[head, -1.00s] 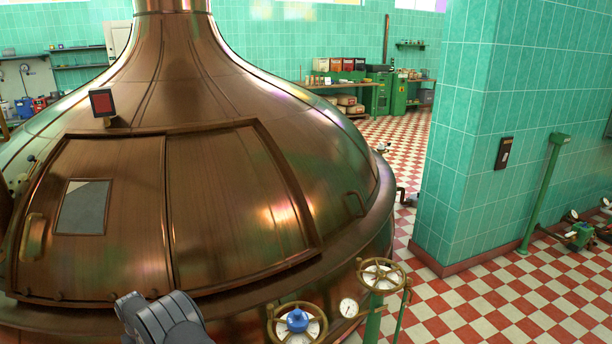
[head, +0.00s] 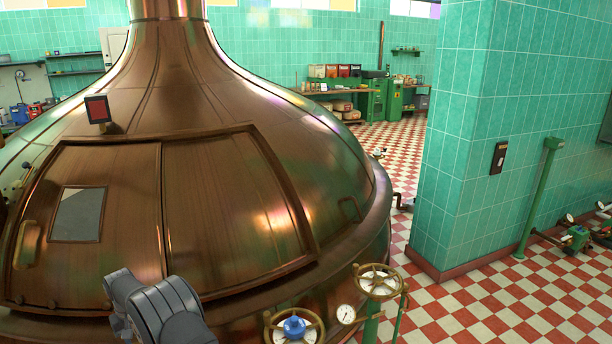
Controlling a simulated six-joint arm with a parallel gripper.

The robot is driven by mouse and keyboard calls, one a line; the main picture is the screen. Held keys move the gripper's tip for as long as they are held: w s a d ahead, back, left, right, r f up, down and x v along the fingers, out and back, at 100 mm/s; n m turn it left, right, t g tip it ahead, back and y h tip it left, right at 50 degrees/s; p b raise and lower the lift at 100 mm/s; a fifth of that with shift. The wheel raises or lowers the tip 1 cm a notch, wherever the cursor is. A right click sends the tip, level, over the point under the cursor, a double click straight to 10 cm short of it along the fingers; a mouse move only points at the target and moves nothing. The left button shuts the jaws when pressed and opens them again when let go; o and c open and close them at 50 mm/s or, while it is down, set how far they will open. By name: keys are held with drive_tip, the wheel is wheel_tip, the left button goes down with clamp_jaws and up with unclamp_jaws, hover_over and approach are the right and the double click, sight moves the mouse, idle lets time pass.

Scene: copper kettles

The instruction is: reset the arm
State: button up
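A dark grey part of my arm (head: 158,308) shows at the bottom of the head view, left of the middle, in front of the copper kettle (head: 215,205). The gripper itself is not visible, so its fingers and anything in them cannot be seen. The kettle is large and domed, with a closed double hatch (head: 110,220) on its near side. My arm overlaps the lower edge of the hatch in the picture; whether they touch cannot be told.
Two valve handwheels, one brass (head: 378,281) and one with a blue hub (head: 294,327), stand right of my arm near a round gauge (head: 346,314). A green tiled pillar (head: 470,140) rises at right. Checkered floor (head: 480,300) lies open between pillar and valves.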

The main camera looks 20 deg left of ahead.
drive_tip(key=shift+r, duration=2.05)
